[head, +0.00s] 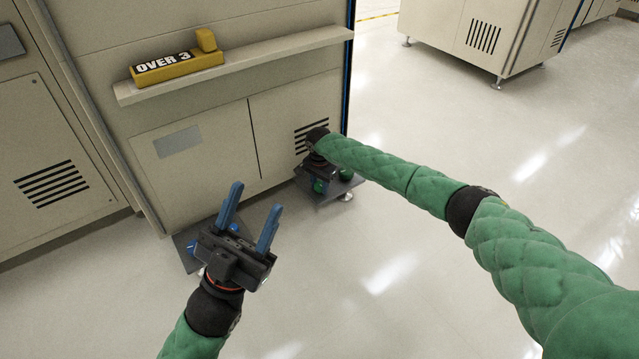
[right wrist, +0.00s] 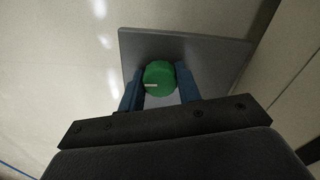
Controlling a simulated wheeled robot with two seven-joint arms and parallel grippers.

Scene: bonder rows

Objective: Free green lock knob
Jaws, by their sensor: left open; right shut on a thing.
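The green lock knob (right wrist: 159,78) is round with a small white mark on it. In the right wrist view it sits between the two blue fingers of my right gripper (right wrist: 157,90), which is shut on it. In the head view my right gripper (head: 319,182) is low at the cabinet's right corner, with a green knob (head: 320,187) showing at its fingers. It hides part of the grey plate (head: 318,199) there. My left gripper (head: 257,198) is open and empty, in front of the cabinet.
Another green part (head: 346,174) shows beside my right gripper. A second grey plate with a blue knob (head: 234,228) lies partly behind my left gripper. A shelf (head: 260,61) above bears a yellow "OVER 3" block (head: 178,67). Open floor (head: 400,290) lies to the right.

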